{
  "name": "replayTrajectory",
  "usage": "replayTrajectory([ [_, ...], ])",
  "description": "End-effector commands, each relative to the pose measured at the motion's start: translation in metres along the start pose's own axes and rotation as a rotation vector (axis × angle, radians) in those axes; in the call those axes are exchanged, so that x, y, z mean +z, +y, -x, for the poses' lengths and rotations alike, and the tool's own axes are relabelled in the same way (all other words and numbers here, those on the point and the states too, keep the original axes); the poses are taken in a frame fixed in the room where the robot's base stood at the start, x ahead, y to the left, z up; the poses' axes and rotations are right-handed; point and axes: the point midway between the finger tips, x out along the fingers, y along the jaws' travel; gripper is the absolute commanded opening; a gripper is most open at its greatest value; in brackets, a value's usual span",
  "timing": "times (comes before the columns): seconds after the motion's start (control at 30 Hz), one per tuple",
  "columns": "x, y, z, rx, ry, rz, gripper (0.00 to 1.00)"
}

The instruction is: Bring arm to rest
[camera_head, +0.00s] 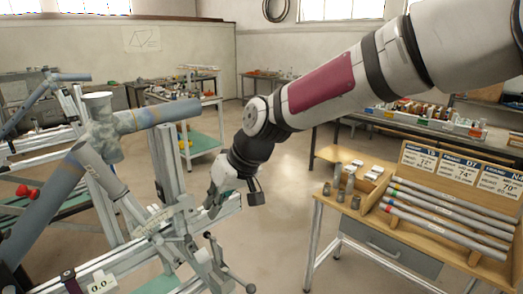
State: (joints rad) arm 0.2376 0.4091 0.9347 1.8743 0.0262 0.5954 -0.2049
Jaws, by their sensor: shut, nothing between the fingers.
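My arm (325,82) reaches in from the upper right and bends down at the middle of the head view. My gripper (212,207) is at its lower end, shut and empty. It is close to the metal rails of the frame jig (170,160); I cannot tell whether it touches them. The jig holds blue-grey tubes (160,114) that meet at a grey joint piece (101,128). The fingertips are small and partly lost against the jig.
A wooden bench (350,217) at the right carries a rack of grey tubes (445,215) and several small metal cylinders (338,172). A green-topped cart (200,142) stands behind the jig. Open floor (285,165) lies between jig and bench.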

Motion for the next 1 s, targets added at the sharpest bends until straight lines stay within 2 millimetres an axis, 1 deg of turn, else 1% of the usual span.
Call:
replayTrajectory([
  [0.17,0.043,0.027,0.036,0.18,-0.063,-0.032,0.0],
  [0.3,0.081,0.049,0.078,0.321,-0.09,-0.093,0.0],
  [0.37,0.098,0.056,0.098,0.375,-0.094,-0.126,0.0],
  [0.5,0.138,0.066,0.145,0.484,-0.084,-0.216,0.0],
  [0.57,0.156,0.068,0.165,0.523,-0.071,-0.258,0.0],
  [0.6,0.169,0.069,0.177,0.545,-0.062,-0.289,0.0],
  [0.67,0.187,0.069,0.195,0.573,-0.042,-0.334,0.0],
  [0.7,0.2,0.067,0.206,0.589,-0.028,-0.365,0.0],
  [0.77,0.22,0.065,0.221,0.607,-0.003,-0.415,0.0],
  [0.8,0.233,0.063,0.229,0.614,0.013,-0.445,0.0],
  [0.9,0.262,0.057,0.245,0.621,0.056,-0.516,0.0],
  [1.0,0.284,0.052,0.254,0.616,0.091,-0.569,0.0],
])
